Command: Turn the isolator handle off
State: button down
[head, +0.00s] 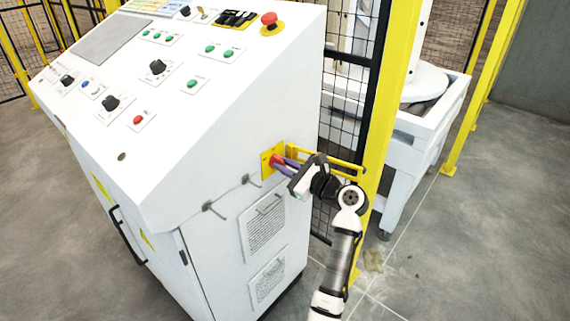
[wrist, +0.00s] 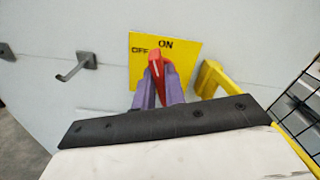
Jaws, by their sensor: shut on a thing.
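The isolator handle is red with a white line and sits on a yellow plate on the side of the white control cabinet. In the wrist view the handle (wrist: 156,66) points up toward the word ON, with OFF printed at its left on the yellow plate (wrist: 183,80). The plate also shows in the head view (head: 267,161). My gripper (wrist: 157,80) has its two purple fingers shut on the handle, one at each side. In the head view my gripper (head: 280,162) reaches the plate from the right.
The white cabinet (head: 200,150) fills the left and has hooks (wrist: 75,68) left of the plate. A yellow bracket (wrist: 212,78) stands out close to the right of my gripper. A yellow post (head: 385,120) and black mesh fence (head: 345,85) stand behind it.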

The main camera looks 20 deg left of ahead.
jog(key=shift+s+f+n+b, duration=0.15)
jog(key=shift+n+b, duration=0.8)
jog(key=shift+n, duration=1.25)
jog(key=shift+f+n+b, duration=0.15)
jog(key=shift+n+b, duration=0.85)
jog(key=shift+n, duration=1.2)
jog(key=shift+s+f+n+b, duration=0.15)
jog(key=shift+n+b, duration=0.8)
jog(key=shift+n, duration=1.25)
jog(key=shift+w+n, duration=0.1)
jog(key=shift+n, duration=0.2)
jog(key=c, duration=1.5)
grip_release()
jog(key=shift+r, duration=0.1)
jog(key=shift+o, duration=0.2)
jog(key=b+v, duration=0.2)
jog(key=v, duration=1.1)
jog(key=shift+d, duration=0.35)
